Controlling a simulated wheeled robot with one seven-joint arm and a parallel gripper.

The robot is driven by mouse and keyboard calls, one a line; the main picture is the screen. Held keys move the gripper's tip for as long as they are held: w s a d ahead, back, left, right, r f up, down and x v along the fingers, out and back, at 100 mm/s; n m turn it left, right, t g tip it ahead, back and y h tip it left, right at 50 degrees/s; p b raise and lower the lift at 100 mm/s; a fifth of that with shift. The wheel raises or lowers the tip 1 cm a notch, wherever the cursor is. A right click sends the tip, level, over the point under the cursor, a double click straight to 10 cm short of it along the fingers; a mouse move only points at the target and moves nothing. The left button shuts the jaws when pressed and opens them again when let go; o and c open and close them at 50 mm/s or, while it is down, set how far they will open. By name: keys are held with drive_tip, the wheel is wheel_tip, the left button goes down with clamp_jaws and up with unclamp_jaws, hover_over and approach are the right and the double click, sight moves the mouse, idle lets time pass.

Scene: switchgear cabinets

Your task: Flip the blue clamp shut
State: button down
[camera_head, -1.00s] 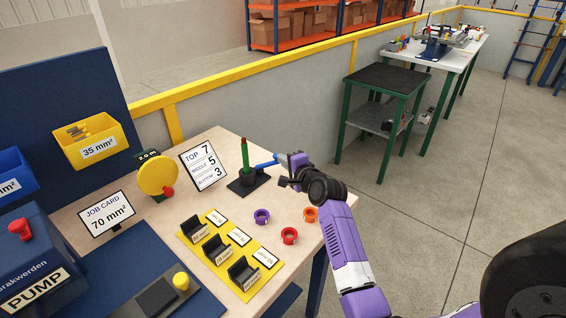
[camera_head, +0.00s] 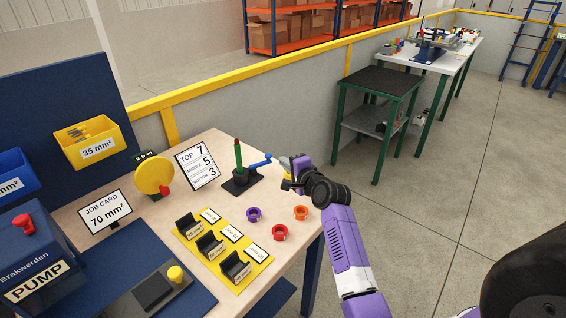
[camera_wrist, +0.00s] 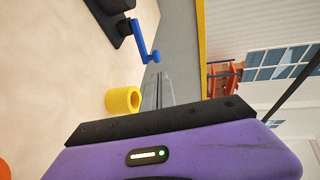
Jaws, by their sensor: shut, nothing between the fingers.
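The blue clamp (camera_head: 259,162) is a cranked lever on a dark stand with a green post (camera_head: 238,154), near the bench's far right edge. It slants up and to the right from the stand, its end sticking out sideways. In the wrist view the blue clamp (camera_wrist: 141,40) reaches past the bench edge, its knob end just above my fingertips. My gripper (camera_head: 284,164) is shut and empty, just right of the lever end, with a small gap. My shut fingers also show in the wrist view (camera_wrist: 157,91).
A yellow ring (camera_wrist: 123,100) stands close beside my fingers. Purple (camera_head: 253,214), red (camera_head: 280,232) and orange (camera_head: 301,213) rings lie on the bench in front. A yellow rack (camera_head: 226,247) with black holders is nearer. Open floor lies right of the bench.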

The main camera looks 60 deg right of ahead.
drive_tip(key=s+d+b+v, duration=0.1)
drive_tip(key=v, duration=0.7)
drive_tip(key=shift+s, duration=0.2)
drive_tip(key=shift+d, duration=0.1)
